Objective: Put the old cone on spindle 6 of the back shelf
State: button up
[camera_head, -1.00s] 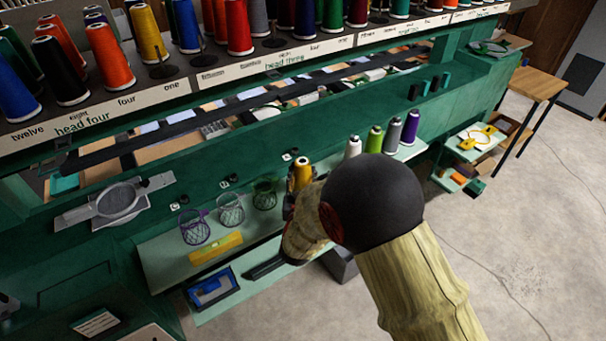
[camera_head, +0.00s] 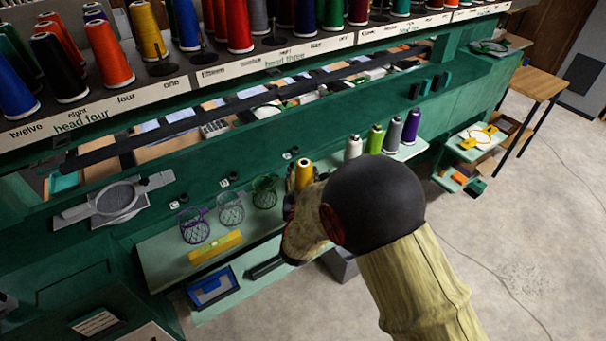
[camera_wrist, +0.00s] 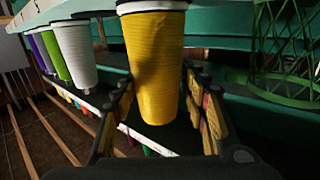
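A yellow cone (camera_head: 304,174) stands on the pale green ledge, partly hidden by my arm. In the wrist view the yellow cone (camera_wrist: 157,65) is large and lies between the two fingers of my gripper (camera_wrist: 160,108). The fingers are open on either side of it, with a narrow gap on the right; contact on the left is hard to tell. No label marks a cone as old. The back shelf (camera_head: 226,72) is a long rack of coloured cones on spindles, with a few bare spindles (camera_head: 162,68). I cannot read which one is number 6.
White (camera_head: 353,149), green (camera_head: 375,139), grey and purple cones stand right of the yellow one. Wire baskets (camera_head: 230,209), a yellow level-like bar (camera_head: 216,247) and a blue tray (camera_head: 212,287) are to its left. A green basket (camera_wrist: 287,60) is close to the right finger. Floor at right is open.

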jog(key=o, duration=0.3)
jog(key=s, duration=1.2)
jog(key=shift+a+r, duration=0.3)
jog(key=shift+w, duration=0.1)
jog(key=s+d+r+g+y, duration=0.35)
jog(key=d+r+g, duration=0.2)
jog(key=r, duration=0.55)
jog(key=s+d+r+g+h, duration=0.1)
jog(key=s+d+g, duration=0.2)
jog(key=s+d, duration=0.4)
jog(key=s+d+r+g+h, duration=0.1)
jog(key=s+d, duration=0.6)
jog(key=s, duration=0.8)
jog(key=shift+s+d+r+n+g, duration=0.3)
jog(key=shift+s+d+r+g, duration=0.15)
jog(key=shift+g, duration=0.7)
